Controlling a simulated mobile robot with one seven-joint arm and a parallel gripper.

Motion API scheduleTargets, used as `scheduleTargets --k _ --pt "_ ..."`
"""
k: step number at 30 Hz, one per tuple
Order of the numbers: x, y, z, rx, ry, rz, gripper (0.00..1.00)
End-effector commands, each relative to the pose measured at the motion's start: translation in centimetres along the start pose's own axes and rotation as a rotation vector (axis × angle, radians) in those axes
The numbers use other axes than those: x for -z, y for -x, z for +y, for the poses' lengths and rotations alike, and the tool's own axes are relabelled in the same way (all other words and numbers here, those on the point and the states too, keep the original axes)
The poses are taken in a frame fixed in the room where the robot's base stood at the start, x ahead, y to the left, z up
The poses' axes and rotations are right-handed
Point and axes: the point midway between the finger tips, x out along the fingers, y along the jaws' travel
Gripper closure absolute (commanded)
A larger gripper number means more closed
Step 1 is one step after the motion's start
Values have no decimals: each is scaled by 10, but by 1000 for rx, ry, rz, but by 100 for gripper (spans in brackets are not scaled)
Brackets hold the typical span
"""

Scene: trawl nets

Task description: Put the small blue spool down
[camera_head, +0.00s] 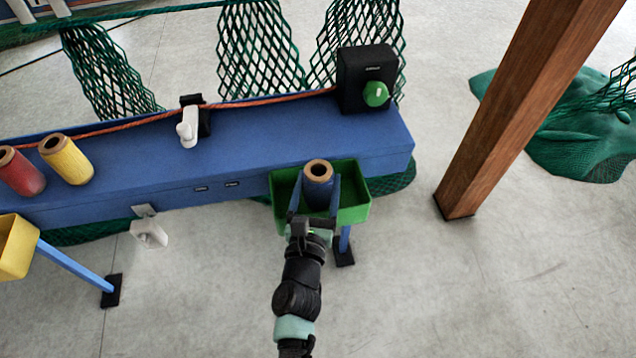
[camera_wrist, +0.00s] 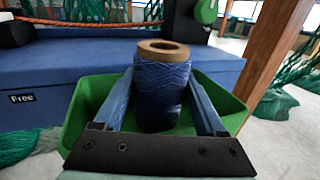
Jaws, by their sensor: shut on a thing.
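The small blue spool (camera_head: 318,189) has a tan core and stands upright between the fingers of my gripper (camera_head: 315,200). In the wrist view the spool (camera_wrist: 161,88) sits between both blue fingers of the gripper (camera_wrist: 165,100), which is shut on it. The green tray (camera_head: 355,212) is around and below the spool. In the wrist view the tray's rim (camera_wrist: 85,100) shows on both sides. The spool's lower end is hidden by the gripper and tray, so I cannot tell whether it touches the tray floor.
A blue bench (camera_head: 250,135) runs behind the tray. It carries a red spool (camera_head: 22,172), a yellow spool (camera_head: 67,160) and a black box with a green knob (camera_head: 375,93). A yellow tray (camera_head: 16,247) is at left. A wooden post (camera_head: 520,110) stands right.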

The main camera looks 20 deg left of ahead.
Motion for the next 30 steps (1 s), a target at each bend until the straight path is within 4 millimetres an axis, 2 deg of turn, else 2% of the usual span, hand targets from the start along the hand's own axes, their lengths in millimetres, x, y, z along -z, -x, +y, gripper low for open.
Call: scheduleTargets --k 1,2,6,14,21,22,30 --pt "-1 0 0 0 0 -2 89" --pt "-1 0 0 0 0 0 25" --pt "-1 0 0 0 0 0 0" --pt "-2 0 0 0 0 0 0" --pt "-17 2 0 0 0 1 0" --pt "-11 10 0 0 0 3 0" --pt "-9 64 0 0 0 3 0"
